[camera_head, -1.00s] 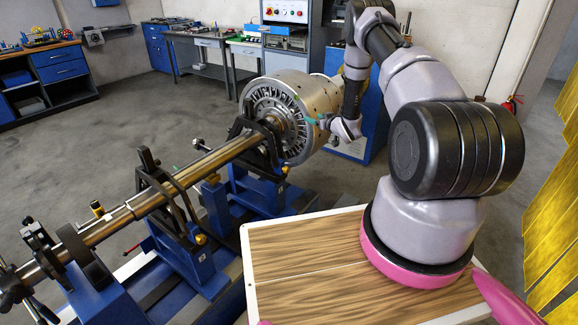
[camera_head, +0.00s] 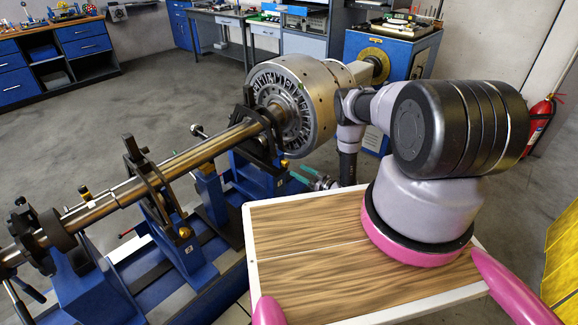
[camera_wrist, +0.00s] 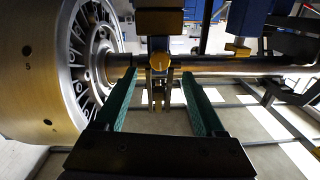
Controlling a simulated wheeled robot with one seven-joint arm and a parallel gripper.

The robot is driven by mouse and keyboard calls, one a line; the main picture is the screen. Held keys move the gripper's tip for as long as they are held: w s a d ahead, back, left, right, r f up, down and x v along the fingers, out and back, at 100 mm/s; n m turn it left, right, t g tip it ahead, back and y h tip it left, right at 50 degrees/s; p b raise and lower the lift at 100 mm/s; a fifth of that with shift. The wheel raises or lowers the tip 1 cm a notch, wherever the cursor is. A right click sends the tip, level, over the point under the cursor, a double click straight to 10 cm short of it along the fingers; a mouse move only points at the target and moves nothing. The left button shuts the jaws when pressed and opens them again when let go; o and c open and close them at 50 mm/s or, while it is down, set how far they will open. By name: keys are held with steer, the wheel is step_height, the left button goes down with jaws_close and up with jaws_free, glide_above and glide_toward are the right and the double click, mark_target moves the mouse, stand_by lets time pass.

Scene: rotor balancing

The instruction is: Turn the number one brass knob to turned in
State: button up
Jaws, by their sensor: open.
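A brass knob (camera_wrist: 159,62) shows in the wrist view on a dark rotor support, ahead of my gripper and between its fingers in the picture. I cannot read a number on it. My gripper (camera_head: 303,174) has green fingers and is low beside the rotor support in the head view. In the wrist view my gripper (camera_wrist: 160,76) is open and empty, with the knob beyond its fingertips; contact is not visible. Another brass knob (camera_head: 185,232) sits on the middle support in the head view. A further brass part (camera_wrist: 238,48) shows at the wrist view's right.
The large rotor (camera_head: 318,100) is close to my gripper, at left in the wrist view. Its long steel shaft (camera_head: 205,153) runs across blue supports. A wood-topped surface (camera_head: 310,240) lies in front. Workbenches stand behind, with clear floor between.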

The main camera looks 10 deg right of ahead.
mark_target(287, 165)
steer(key=x, duration=0.6)
steer(key=shift+w+a, duration=0.25)
steer(key=shift+w, duration=0.05)
jaws_close()
